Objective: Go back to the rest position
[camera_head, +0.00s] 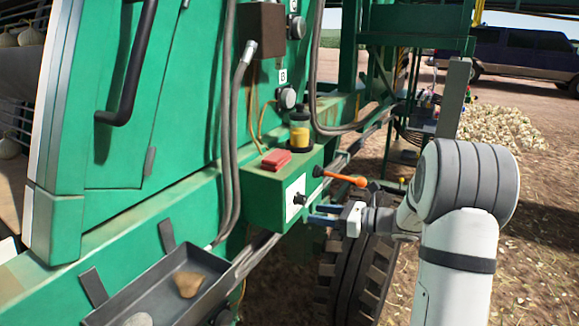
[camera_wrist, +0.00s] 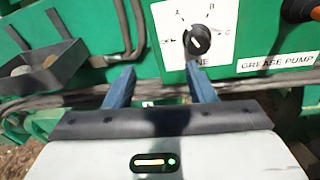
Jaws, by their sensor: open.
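My gripper (camera_head: 313,213) is in front of the green control box (camera_head: 262,196), its two blue fingers apart and nothing between them. In the wrist view the open fingers (camera_wrist: 158,75) point at the panel, just below a black rotary knob (camera_wrist: 198,43) on a white plate marked A, B and C. The fingers appear clear of the knob. The knob also shows in the head view (camera_head: 299,199). My white arm reaches in from the right.
An orange-handled lever (camera_head: 345,178) juts out just above my gripper. A red block (camera_head: 276,159) and a yellow-black bottle (camera_head: 300,130) stand on the box. A dark tray (camera_head: 205,262) with brownish lumps is at lower left. A large tyre (camera_head: 350,275) is below.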

